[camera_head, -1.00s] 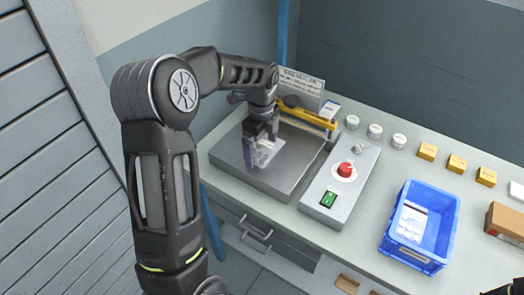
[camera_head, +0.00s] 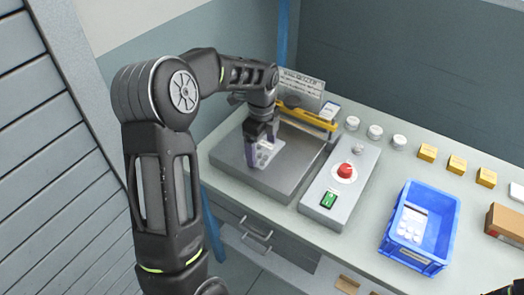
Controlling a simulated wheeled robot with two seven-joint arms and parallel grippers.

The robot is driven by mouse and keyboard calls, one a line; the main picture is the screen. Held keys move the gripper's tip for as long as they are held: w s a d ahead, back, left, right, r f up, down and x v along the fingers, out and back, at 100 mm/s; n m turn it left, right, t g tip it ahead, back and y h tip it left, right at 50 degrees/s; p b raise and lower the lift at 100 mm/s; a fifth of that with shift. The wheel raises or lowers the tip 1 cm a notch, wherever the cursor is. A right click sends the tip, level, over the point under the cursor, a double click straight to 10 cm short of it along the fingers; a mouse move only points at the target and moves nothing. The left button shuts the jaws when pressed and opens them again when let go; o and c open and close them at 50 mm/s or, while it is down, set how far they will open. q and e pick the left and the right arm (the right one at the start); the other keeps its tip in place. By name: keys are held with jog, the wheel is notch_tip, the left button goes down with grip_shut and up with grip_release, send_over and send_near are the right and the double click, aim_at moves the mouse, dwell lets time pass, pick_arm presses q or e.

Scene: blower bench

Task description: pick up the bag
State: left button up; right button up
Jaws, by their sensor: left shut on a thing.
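My left gripper (camera_head: 260,153) is over the grey metal plate of the sealing machine (camera_head: 286,181), pointing down. It is shut on a small clear bag (camera_head: 265,155) with pale round items in it. The bag hangs between the fingers, and I cannot tell whether its bottom edge touches the plate. Another bag (camera_head: 410,222) with white round items lies in the blue bin (camera_head: 452,229) on the right. My right gripper is not clearly in view; only a dark bit shows at the bottom right corner.
A yellow bar (camera_head: 307,116) runs along the back of the plate. A control box with a red knob (camera_head: 345,170) and green switch (camera_head: 328,200) stands right of it. White jars (camera_head: 375,131), yellow boxes (camera_head: 457,163) and a brown box (camera_head: 507,222) line the bench.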

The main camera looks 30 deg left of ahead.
aim_at(261, 150)
pick_arm(q)
notch_tip(261, 150, up, 10)
jog(key=b, duration=0.1)
pick_arm(e)
jog(key=shift+f, duration=0.5)
dwell(0.4)
